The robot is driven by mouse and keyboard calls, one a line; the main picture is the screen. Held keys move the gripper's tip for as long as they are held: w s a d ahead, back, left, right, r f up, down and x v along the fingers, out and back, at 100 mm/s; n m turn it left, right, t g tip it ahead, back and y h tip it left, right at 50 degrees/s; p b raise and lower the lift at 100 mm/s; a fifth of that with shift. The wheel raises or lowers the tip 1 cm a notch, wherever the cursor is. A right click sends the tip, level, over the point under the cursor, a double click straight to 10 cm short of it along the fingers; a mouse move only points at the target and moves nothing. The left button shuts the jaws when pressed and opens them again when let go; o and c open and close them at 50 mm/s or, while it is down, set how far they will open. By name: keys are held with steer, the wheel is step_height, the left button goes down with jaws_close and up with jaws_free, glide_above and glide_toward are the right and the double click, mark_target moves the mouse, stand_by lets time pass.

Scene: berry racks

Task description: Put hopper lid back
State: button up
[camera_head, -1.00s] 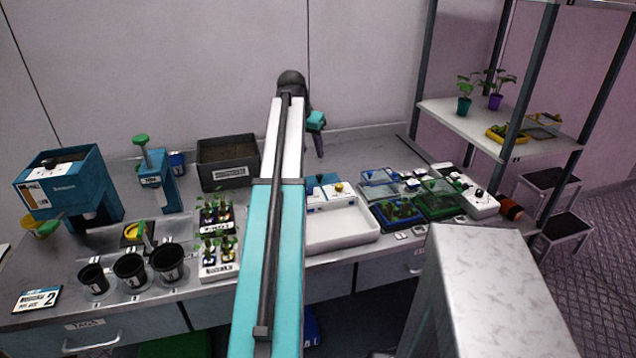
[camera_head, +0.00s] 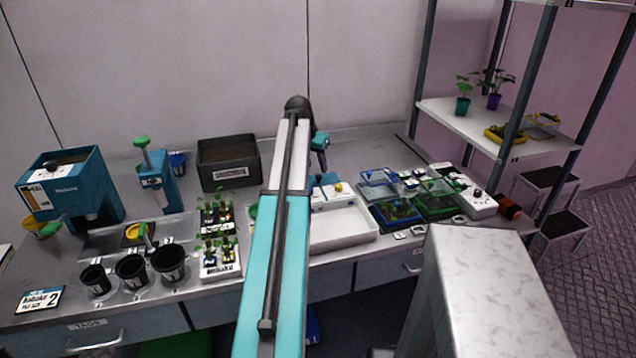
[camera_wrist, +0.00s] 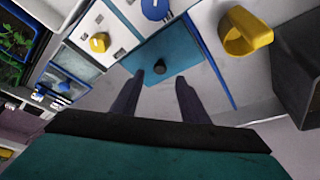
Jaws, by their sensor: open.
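The hopper (camera_head: 62,187) is a blue box at the left end of the bench. Its top is open and shows dark soil. A flat teal panel with a round black knob, which looks like the lid (camera_wrist: 185,50), lies on the bench in the wrist view. In the head view a small teal part of it (camera_head: 327,179) shows behind the white units, partly hidden by my arm. My gripper (camera_wrist: 163,80) is open and empty, its dark fingers pointing at the lid, with the knob ahead between them. In the head view my gripper (camera_head: 322,160) points down there.
White units with a yellow knob (camera_wrist: 100,42) and a blue knob stand beside the lid. A yellow scoop-like object (camera_wrist: 246,34) and a dark soil bin (camera_head: 229,164) are on its other side. Black pots (camera_head: 131,270) and seedling trays stand along the bench front.

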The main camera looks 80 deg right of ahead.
mark_target(318, 175)
steer(key=shift+p+x, duration=0.95)
steer(key=shift+x, duration=1.65)
steer(key=shift+w, duration=0.15)
steer(key=shift+a, duration=0.1)
jaws_close()
